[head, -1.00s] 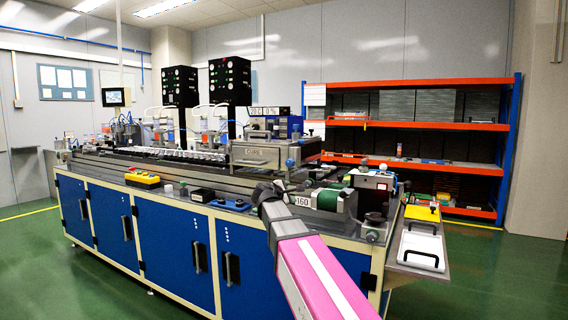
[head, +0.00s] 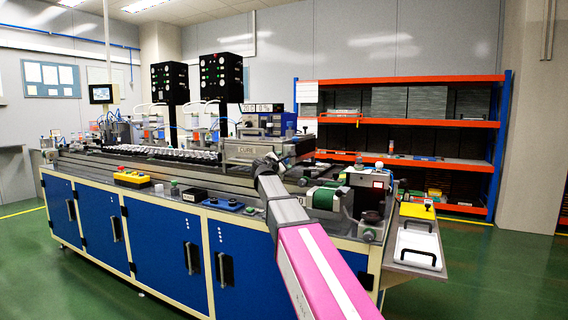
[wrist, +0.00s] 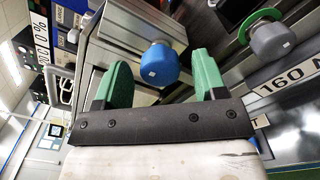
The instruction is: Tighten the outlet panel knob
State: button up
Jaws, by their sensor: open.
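In the wrist view a blue knob (wrist: 164,66) with a small white square mark sits on the end of a metal housing (wrist: 125,35). My gripper (wrist: 157,72) is open, with one green finger on each side of the knob in the picture. I see gaps between the fingers and the knob; how far it lies ahead of the fingertips is hard to judge. In the head view my gripper (head: 267,164) is beside the end of the metal housing marked CURE (head: 245,150), and the knob is not clearly visible there.
A grey knob with a green ring (wrist: 272,40) is to the right in the wrist view, near a label reading 160 N (wrist: 288,76). A green cylinder unit (head: 325,199) stands right of my arm. A white tray (head: 417,246) lies at the bench's right end.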

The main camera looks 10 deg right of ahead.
jog(key=shift+x, duration=0.85)
jog(key=c, duration=0.9)
jog(key=shift+c, duration=0.2)
jog(key=shift+m, duration=0.3)
